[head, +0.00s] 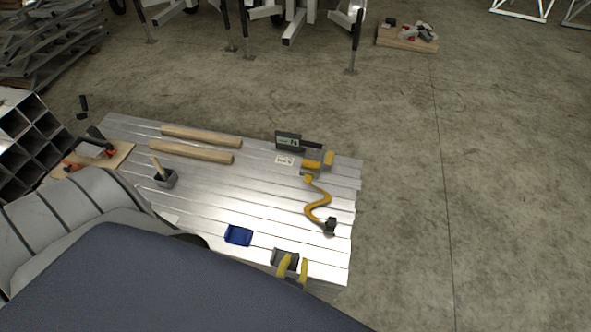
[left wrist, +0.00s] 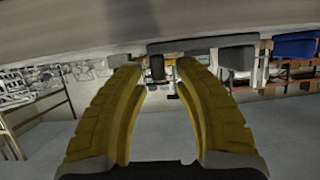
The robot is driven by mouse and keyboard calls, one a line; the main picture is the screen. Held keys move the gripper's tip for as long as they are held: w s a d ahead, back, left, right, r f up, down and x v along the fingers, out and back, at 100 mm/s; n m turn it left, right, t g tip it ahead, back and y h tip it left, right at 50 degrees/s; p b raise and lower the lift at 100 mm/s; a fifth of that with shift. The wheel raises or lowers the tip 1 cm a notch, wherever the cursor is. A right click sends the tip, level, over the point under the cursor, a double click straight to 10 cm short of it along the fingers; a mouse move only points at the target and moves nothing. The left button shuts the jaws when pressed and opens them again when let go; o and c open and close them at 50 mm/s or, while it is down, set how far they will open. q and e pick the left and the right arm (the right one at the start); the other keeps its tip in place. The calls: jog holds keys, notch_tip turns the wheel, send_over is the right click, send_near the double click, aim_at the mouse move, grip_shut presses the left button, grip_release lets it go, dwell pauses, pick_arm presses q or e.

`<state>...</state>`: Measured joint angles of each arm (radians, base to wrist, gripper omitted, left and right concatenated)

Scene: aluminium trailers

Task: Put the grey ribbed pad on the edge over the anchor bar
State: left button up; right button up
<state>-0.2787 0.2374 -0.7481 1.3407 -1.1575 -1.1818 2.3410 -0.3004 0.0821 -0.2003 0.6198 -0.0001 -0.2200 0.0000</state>
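The grey ribbed pad (head: 284,256) lies at the near edge of the aluminium deck, right of a blue pad (head: 238,235). In the left wrist view the grey pad (left wrist: 237,57) hangs over the edge, just beyond my fingertips, with the blue pad (left wrist: 294,46) to its right. My left gripper (head: 294,268) is at the grey pad's near side; its yellow fingers (left wrist: 161,68) stand apart with nothing clearly held between them. Contact with the pad cannot be told. I cannot pick out the anchor bar for certain.
A yellow strap (head: 317,205) with a dark end piece lies on the aluminium deck (head: 270,205). A display box (head: 289,141), two wooden bars (head: 192,152) and a mallet (head: 164,178) are farther back. The concrete floor right of the deck is clear.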

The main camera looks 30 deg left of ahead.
pick_arm(q)
jog(key=v, duration=0.7)
jog(key=shift+s+r, duration=0.2)
